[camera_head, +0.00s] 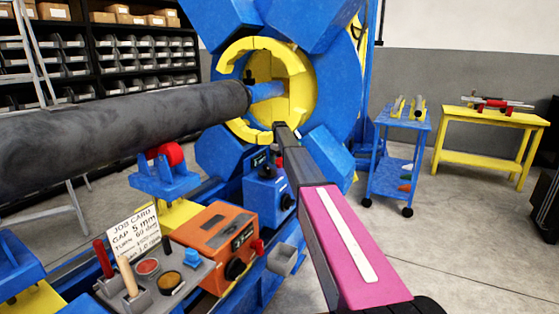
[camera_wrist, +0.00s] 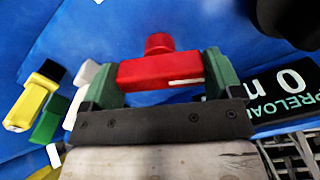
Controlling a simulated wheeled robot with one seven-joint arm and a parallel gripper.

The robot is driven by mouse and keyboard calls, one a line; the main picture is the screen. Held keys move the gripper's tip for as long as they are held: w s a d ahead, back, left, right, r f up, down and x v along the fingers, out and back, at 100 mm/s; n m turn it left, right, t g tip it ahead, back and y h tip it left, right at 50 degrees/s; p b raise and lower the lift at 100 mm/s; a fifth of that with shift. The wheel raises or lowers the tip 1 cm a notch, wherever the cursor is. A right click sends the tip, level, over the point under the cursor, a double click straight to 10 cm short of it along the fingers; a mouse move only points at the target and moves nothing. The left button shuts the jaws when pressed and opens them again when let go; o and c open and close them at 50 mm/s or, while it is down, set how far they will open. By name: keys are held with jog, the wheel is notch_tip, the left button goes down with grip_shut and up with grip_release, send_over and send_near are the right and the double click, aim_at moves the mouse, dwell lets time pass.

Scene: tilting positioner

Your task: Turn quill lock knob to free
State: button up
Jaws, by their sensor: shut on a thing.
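In the wrist view a red knob (camera_wrist: 160,72) with a crossbar grip and a round red stem behind it stands out from a blue surface. A short white mark (camera_wrist: 186,82) lies near the right end of its bar. My gripper (camera_wrist: 161,76) has its two green fingers at the left and right ends of the bar, shut on it. In the head view my pink and dark grey arm (camera_head: 350,245) reaches forward to a blue housing. My fingers and the knob cannot be made out clearly there.
Right of the knob is a black "PRELOAD" display (camera_wrist: 288,95); yellow, green and white pieces (camera_wrist: 35,100) lie to its left. A thick grey pipe (camera_head: 120,125) runs into a blue and yellow chuck (camera_head: 305,85). An orange control box (camera_head: 215,245) and job card (camera_head: 135,232) stand near my arm.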

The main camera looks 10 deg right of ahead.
aim_at(279, 158)
jog(key=shift+n, duration=2.2)
jog(key=o, duration=0.7)
jog(key=shift+o, duration=0.2)
jog(key=shift+r, duration=0.1)
notch_tip(279, 158, up, 11)
jog(key=shift+s+f, duration=0.1)
jog(key=shift+f, duration=0.1)
